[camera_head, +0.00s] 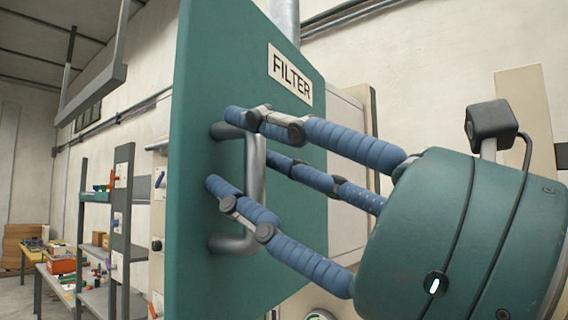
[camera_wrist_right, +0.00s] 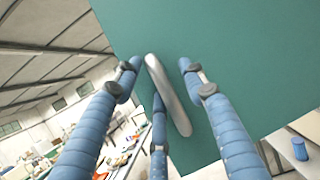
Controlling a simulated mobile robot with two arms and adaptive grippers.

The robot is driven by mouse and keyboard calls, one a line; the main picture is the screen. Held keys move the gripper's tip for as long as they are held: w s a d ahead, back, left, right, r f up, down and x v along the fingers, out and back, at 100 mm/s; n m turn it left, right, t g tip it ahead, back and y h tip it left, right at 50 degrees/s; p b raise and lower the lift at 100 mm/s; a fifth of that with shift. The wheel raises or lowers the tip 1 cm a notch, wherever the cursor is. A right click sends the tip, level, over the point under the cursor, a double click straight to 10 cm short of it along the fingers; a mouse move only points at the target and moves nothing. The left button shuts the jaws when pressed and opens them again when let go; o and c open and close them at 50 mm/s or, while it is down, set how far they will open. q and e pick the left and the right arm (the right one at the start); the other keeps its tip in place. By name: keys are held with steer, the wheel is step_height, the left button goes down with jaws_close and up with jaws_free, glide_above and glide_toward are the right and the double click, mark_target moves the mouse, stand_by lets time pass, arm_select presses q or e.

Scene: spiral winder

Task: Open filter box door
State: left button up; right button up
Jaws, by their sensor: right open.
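The green filter box door (camera_head: 300,220) stands upright in front of me, with a white FILTER label (camera_head: 290,75) near its top. Its grey metal handle (camera_head: 257,175) is a bar standing off the door face. My right gripper (camera_head: 238,150) is at the handle, its blue fingers spread and reaching around the bar. In the right wrist view the handle (camera_wrist_right: 168,95) runs between the open fingers. I cannot tell whether any finger touches it. The head view does not clearly show whether the door is ajar. My left gripper is not in view.
A pale cabinet or panel (camera_head: 350,115) is behind the door at right. A grey overhead beam (camera_head: 95,85) hangs at upper left.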

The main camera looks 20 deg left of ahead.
steer(key=shift+w+a+f, duration=0.1)
steer(key=shift+f, duration=0.05)
steer(key=shift+a, duration=0.15)
steer(key=v, duration=0.7)
steer(key=shift+d, duration=0.3)
steer(key=shift+a+f, duration=0.1)
